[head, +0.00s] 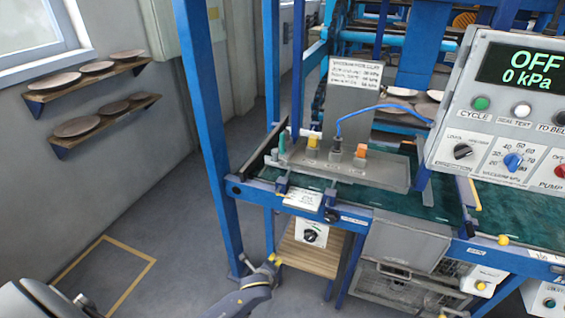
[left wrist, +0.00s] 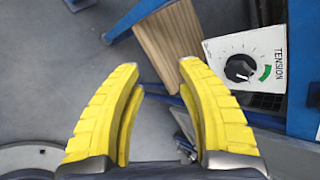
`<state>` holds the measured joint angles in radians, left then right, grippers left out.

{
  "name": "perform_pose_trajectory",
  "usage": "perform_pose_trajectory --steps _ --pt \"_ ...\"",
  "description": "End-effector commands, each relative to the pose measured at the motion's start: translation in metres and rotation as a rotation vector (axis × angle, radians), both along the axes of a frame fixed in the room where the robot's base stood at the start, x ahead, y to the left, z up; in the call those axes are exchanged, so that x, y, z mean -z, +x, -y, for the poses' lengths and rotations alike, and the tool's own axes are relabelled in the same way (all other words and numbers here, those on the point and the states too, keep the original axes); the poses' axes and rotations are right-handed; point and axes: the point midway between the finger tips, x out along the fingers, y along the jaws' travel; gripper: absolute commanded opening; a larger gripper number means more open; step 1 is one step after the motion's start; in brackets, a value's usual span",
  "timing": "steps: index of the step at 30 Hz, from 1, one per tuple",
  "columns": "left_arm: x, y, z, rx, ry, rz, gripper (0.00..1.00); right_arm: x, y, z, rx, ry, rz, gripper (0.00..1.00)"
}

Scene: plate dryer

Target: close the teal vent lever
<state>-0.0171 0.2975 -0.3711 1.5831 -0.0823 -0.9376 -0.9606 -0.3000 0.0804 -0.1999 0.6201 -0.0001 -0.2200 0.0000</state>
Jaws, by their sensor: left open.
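The teal vent lever (head: 282,143) stands upright at the left end of a grey manifold plate (head: 345,172) on the machine bench in the head view. It is small there, and I cannot tell its exact setting. My left gripper (head: 276,264) is low in front of the bench, well below the lever and apart from it. In the left wrist view its yellow fingers (left wrist: 155,68) are spread open with nothing between them. The lever does not show in the wrist view. My right gripper does not show.
A tension dial box (head: 311,232) hangs under the bench edge, near my left gripper; it also shows in the left wrist view (left wrist: 243,68). A blue post (head: 205,130) rises left of the bench. A blue hose (head: 370,108) arches over the manifold. The control panel (head: 500,120) reads OFF, 0 kPa.

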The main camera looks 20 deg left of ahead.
Motion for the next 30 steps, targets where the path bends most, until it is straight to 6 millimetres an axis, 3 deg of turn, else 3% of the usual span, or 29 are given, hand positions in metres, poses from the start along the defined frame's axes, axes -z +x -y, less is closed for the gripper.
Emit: perform_pose_trajectory --steps 1,6,12,15,18,21,25,30 --pt "-0.044 0.021 0.002 0.062 0.083 0.052 0.37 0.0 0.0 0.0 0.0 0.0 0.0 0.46" --pt "-0.179 0.055 0.01 0.23 0.392 0.182 0.37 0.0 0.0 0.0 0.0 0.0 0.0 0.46" --pt "-0.324 0.052 0.017 0.337 0.745 0.306 0.37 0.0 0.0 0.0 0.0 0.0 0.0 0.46" --pt "-0.378 0.04 0.019 0.359 0.89 0.346 0.37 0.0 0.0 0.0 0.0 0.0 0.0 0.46" --pt "-0.42 0.026 0.018 0.367 1.002 0.374 0.37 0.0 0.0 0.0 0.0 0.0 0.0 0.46" --pt "-0.447 0.014 0.018 0.367 1.081 0.389 0.37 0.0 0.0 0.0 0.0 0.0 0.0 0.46" --pt "-0.466 0.005 0.017 0.366 1.136 0.399 0.37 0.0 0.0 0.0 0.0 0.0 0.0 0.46" --pt "-0.471 0.012 0.014 0.365 1.156 0.398 0.37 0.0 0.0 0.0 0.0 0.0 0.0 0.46"
